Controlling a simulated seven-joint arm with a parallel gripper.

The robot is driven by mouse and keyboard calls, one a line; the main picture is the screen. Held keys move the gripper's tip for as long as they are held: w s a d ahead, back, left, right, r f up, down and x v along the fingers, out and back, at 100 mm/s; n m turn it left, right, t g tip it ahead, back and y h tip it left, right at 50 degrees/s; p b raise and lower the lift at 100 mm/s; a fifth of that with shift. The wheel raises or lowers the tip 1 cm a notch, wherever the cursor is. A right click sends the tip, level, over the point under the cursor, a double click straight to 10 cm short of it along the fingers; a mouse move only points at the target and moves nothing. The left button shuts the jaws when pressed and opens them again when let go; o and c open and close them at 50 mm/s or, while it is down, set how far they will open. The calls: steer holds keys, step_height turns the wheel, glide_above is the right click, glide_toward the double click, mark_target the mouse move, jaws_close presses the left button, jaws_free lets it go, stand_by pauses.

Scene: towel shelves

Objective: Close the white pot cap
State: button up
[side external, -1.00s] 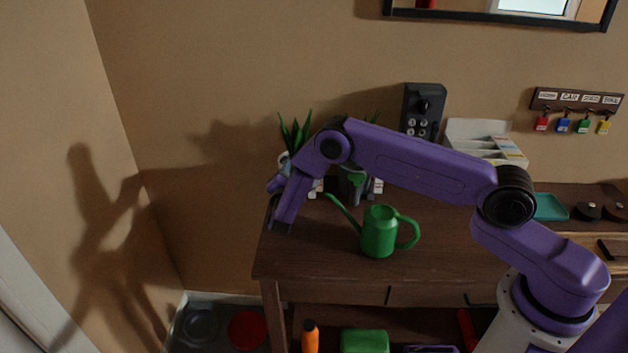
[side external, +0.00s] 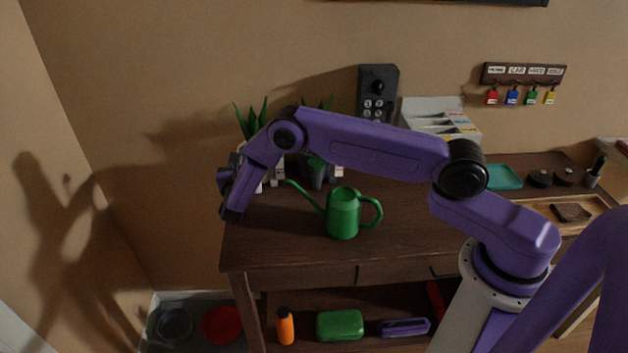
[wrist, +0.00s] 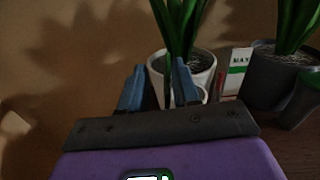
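The white pot (wrist: 203,68) holds a green plant and stands just ahead of my gripper in the wrist view. In the side view my arm mostly hides this pot. My gripper (wrist: 158,88) is open, with two blue fingers spread apart in front of the pot's left part. The right finger overlaps the pot in the picture; I cannot tell whether it touches. A small pale curved edge shows low beside that finger, but I cannot make out a cap. In the side view my gripper (side external: 228,192) is at the table's left end.
A grey pot (wrist: 270,80) with a plant stands right of the white pot, with a small labelled box (wrist: 237,72) between them. A green watering can (side external: 342,213) stands on the wooden table (side external: 290,248). The wall is close behind.

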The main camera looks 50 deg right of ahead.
steer(key=s+a+n, duration=0.3)
steer(key=s+a, duration=0.9)
steer(key=a, duration=0.1)
steer(key=s+d+r+m+g+y, duration=0.2)
steer(key=s+d+r+m+g, duration=0.2)
steer(key=s, duration=0.5)
steer(key=s+d+r+m+g+y, duration=0.3)
steer(key=s+d+r+m+g, duration=0.1)
steer(key=s+r+m, duration=0.3)
steer(key=shift+s+d+g, duration=0.15)
steer(key=shift+s+g, duration=0.45)
steer(key=shift+s, duration=0.4)
steer(key=shift+r, duration=0.1)
steer(key=w+a+f+n+t+h, duration=0.35)
steer(key=w+f+t, duration=0.2)
steer(key=w, duration=0.35)
steer(key=w+a+f+n+t+h, duration=0.2)
steer(key=w+a+f+n+t, duration=0.3)
steer(key=w, duration=0.4)
steer(key=w+d+g, duration=0.1)
steer(key=w+d, duration=1.1)
steer(key=d, duration=0.1)
steer(key=shift+f, duration=0.4)
